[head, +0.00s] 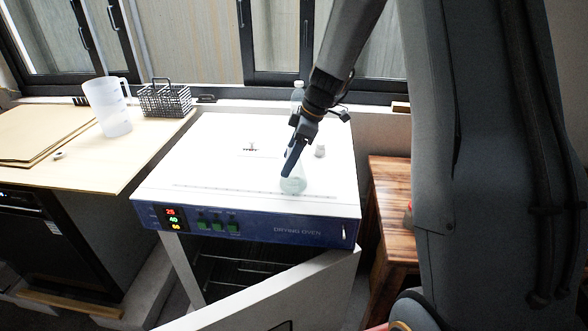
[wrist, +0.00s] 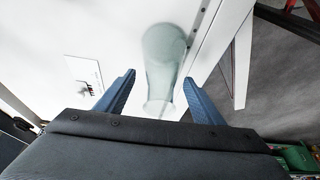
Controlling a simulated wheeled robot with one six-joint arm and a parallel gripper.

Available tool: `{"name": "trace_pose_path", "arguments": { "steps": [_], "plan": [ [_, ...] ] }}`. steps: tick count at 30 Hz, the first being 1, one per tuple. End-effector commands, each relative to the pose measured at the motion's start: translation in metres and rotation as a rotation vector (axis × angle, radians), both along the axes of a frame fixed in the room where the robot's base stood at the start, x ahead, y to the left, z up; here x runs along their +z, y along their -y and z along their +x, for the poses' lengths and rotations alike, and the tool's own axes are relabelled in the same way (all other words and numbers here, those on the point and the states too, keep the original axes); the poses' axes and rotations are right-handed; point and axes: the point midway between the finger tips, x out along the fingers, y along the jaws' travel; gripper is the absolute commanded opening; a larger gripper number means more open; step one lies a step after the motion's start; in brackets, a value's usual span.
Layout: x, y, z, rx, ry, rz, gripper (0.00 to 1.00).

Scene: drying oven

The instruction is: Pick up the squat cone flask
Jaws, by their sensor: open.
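The squat cone flask (head: 293,182) is pale, clear glass and stands on the white top of the drying oven (head: 225,145), near its front right. My gripper (head: 290,160) is at the flask's upper part, pointing down, and hides its neck in the head view. In the wrist view the flask (wrist: 164,60) lies between the two blue fingers of my gripper (wrist: 158,79), its base toward the top of the picture and its mouth close to the palm. The fingers are open, with a visible gap on each side of the glass.
A small whitish piece (head: 320,151) and a clear bottle (head: 298,90) are behind the flask. The oven door (head: 290,290) hangs open in front. A plastic jug (head: 107,108) and a black wire basket (head: 165,100) stand on the left counter. A wooden stool (head: 392,200) is at right.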

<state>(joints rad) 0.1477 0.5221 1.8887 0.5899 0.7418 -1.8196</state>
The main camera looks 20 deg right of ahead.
Motion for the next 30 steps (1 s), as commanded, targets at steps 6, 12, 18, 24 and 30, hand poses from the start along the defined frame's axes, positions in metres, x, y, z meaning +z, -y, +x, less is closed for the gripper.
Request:
{"name": "trace_pose_path", "arguments": {
  "steps": [6,12,18,24,30],
  "plan": [
    [-0.0088,-0.0032,0.0012,0.001,0.001,0.0,0.62],
    [-0.0089,-0.0031,0.0012,0.0,0.0,0.0,0.53],
    [-0.0088,-0.003,0.0011,0.0,0.0,0.0,0.19],
    [-0.0087,-0.003,0.0011,0.0,0.0,-0.001,0.0],
    [-0.0069,-0.0031,0.0012,0.001,0.0,0.0,0.0]
  ]
}}
